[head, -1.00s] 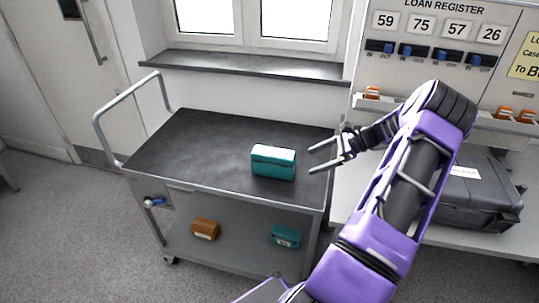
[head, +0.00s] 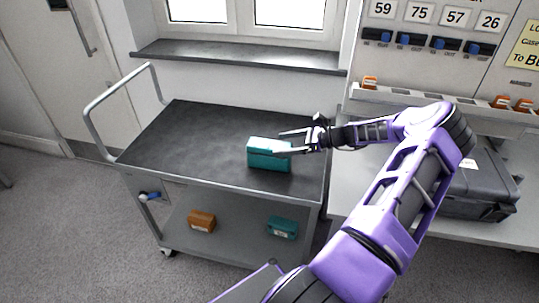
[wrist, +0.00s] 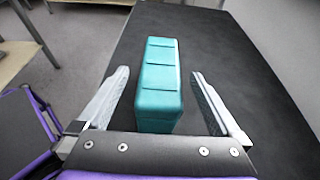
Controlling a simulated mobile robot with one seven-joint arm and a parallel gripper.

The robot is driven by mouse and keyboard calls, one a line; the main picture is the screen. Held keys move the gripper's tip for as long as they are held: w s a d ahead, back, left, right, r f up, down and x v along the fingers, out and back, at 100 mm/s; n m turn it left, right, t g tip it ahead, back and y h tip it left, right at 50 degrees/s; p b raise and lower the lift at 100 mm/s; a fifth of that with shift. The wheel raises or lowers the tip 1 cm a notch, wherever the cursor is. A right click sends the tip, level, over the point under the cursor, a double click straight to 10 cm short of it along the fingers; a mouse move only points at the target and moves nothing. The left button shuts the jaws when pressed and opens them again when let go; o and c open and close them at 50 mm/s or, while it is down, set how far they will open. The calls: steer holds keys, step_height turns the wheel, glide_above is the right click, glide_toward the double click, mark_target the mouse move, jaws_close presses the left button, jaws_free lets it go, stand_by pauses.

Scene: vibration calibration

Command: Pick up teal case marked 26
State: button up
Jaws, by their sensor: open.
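A teal case (head: 268,155) stands on the dark top shelf of the cart (head: 190,135). No number can be read on it. My gripper (head: 282,142) is open at the case's right end. In the wrist view, the teal case (wrist: 160,82) lies between the two spread fingers of my gripper (wrist: 160,85), with a gap on each side. The near end of the case reaches down close to the gripper's palm. A second teal case (head: 282,228) sits on the cart's lower shelf; its label is too small to read.
An orange-brown case (head: 202,221) lies on the lower shelf. A cart handle (head: 100,110) rises at the left. A bench with a dark hard case (head: 480,190) stands right, below a register board showing 59, 75, 57, 26 (head: 491,21). The top shelf's left half is clear.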

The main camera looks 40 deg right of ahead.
mark_target(270, 146)
steer(key=x, duration=0.5)
steer(key=shift+w+a+f, duration=0.1)
steer(key=shift+w+f, duration=0.1)
steer(key=shift+f, duration=0.05)
steer(key=shift+c, duration=0.2)
jaws_close()
